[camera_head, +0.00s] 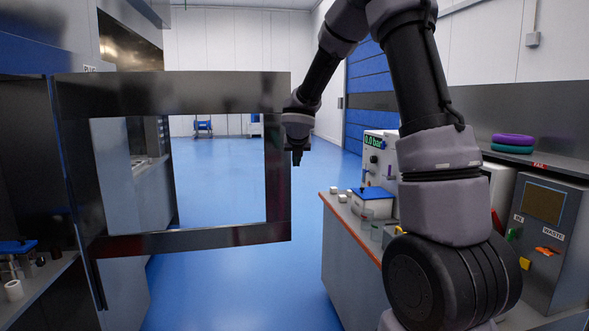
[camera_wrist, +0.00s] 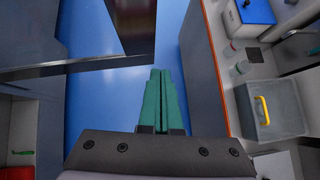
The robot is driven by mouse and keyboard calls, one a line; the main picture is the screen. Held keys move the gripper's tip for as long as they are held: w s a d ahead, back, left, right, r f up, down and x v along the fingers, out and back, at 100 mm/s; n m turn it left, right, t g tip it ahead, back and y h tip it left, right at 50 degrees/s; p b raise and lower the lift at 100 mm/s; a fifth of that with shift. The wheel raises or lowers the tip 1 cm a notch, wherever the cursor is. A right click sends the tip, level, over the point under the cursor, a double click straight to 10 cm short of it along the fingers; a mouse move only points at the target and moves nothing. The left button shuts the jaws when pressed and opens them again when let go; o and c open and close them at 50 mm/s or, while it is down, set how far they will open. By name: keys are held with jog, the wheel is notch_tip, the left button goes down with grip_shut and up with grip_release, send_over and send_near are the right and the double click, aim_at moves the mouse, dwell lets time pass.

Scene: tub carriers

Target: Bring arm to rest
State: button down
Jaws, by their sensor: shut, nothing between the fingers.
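My arm (camera_head: 415,75) rises on the right of the head view, bends over at the top and reaches forward. My gripper (camera_head: 297,157) hangs near the free edge of an open framed door (camera_head: 278,185), in front of the blue floor. I cannot tell whether it touches the frame. In the wrist view my gripper's green fingers (camera_wrist: 158,85) are together with nothing between them, above the blue floor. A dark part of the door (camera_wrist: 135,25) shows close to the fingertips in that view.
A bench (camera_head: 350,235) on the right holds a blue-lidded box (camera_head: 372,203) and a gauge unit (camera_head: 381,155). A grey bin with a yellow handle (camera_wrist: 270,108) shows in the wrist view. A left counter (camera_head: 40,285) holds small parts. The blue floor (camera_head: 225,285) between is clear.

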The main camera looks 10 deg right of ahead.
jog(key=s+d+r+m+g+h, duration=0.1)
jog(key=s+d+r+m, duration=0.3)
jog(key=s+m, duration=0.5)
jog(key=s+d+r+m, duration=0.2)
jog(key=s+r+m, duration=0.4)
jog(key=s+m, duration=0.3)
jog(key=s+a+m+y, duration=0.2)
jog(key=s+a+m, duration=0.1)
jog(key=s+m, duration=0.6)
jog(key=s+a+r+m+y, duration=0.1)
jog(key=s+a+m+y, duration=0.2)
jog(key=s+m, duration=0.7)
jog(key=shift+s+r+m+g, duration=0.2)
jog(key=shift+s+m+g, duration=0.1)
